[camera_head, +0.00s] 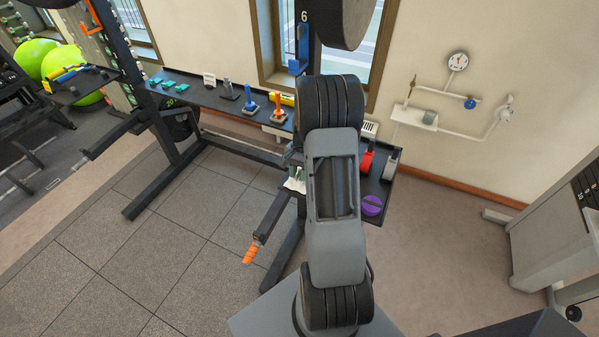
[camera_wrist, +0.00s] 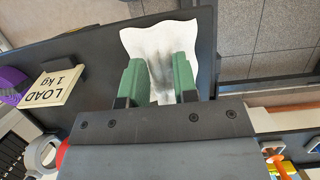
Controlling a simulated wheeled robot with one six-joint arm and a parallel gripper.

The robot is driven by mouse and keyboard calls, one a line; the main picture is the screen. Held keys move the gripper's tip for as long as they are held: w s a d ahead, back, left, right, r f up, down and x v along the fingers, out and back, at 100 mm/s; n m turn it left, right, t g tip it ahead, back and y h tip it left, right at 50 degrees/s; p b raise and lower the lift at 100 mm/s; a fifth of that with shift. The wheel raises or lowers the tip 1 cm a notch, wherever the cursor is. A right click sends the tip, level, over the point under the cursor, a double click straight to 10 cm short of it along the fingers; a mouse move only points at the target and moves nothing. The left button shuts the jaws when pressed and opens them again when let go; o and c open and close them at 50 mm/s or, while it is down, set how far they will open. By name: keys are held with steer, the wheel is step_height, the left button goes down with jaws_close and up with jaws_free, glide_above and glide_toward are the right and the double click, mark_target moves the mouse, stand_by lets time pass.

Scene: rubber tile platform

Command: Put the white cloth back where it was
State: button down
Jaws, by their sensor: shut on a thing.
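The white cloth (camera_wrist: 158,38) shows in the wrist view between and beyond the green fingertips of my gripper (camera_wrist: 160,78). It has a grey smudge down its middle. My gripper is shut on the cloth, with a gap still visible between the fingers. In the head view a small part of the cloth (camera_head: 294,185) shows left of my arm, by the dark shelf's left end; the gripper there is mostly hidden by my arm. The cloth lies over the dark shelf (camera_wrist: 95,48) in the wrist view; I cannot tell whether it touches it.
A purple object (camera_head: 372,205) and a red one (camera_head: 366,161) stand on the shelf right of my arm. A "LOAD 1 kg" sign (camera_wrist: 53,87) is left of my gripper. An orange-handled bar (camera_head: 254,250) juts out below. The tiled floor at left is open.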

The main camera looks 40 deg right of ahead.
steer(key=shift+f, duration=0.3)
steer(key=c, duration=0.9)
jaws_free()
steer(key=shift+r, duration=0.1)
